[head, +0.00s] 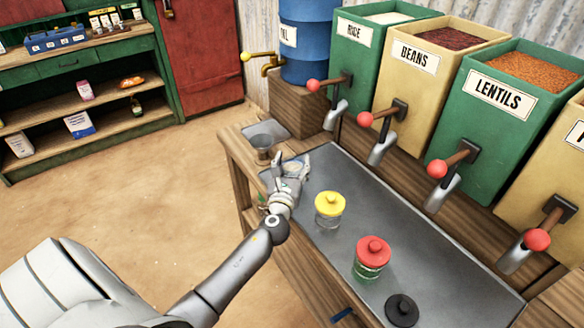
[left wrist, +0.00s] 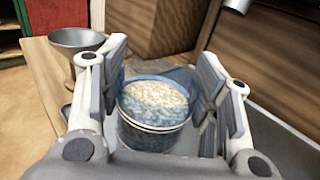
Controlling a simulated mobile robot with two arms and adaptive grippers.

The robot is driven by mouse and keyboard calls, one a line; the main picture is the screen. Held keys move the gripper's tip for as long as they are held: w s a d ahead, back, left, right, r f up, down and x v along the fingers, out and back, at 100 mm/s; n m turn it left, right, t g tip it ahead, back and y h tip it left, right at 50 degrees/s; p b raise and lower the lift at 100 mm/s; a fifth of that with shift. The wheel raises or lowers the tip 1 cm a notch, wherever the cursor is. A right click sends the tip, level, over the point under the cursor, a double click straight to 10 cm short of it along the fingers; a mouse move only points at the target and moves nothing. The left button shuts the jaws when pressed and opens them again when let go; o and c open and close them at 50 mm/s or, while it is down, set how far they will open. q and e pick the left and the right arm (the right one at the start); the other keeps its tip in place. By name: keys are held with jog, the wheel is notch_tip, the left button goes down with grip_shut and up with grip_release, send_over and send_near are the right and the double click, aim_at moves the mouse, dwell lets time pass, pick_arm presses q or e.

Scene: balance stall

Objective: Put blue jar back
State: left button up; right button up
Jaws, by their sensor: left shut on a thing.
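My left gripper (head: 289,180) is at the far left end of the grey counter top, shut on an open jar. In the left wrist view, this blue jar (left wrist: 153,115) stands between the finger pads, with a bluish clear wall and pale grains like rice inside. No lid is on it. In the head view the gripper mostly hides the jar, and I cannot tell whether its base touches the counter. My right gripper is not in view.
A metal funnel cup (head: 263,146) is beyond the gripper. Bins with red-knobbed spouts (head: 384,147) overhang the back edge.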

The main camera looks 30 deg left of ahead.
pick_arm(q)
jog(key=o, duration=1.4)
jog(key=shift+f, duration=0.15)
jog(key=shift+r, duration=0.3)
jog(key=b+v, duration=0.1)
jog(key=v, duration=1.1)
jog(key=shift+f, duration=0.1)
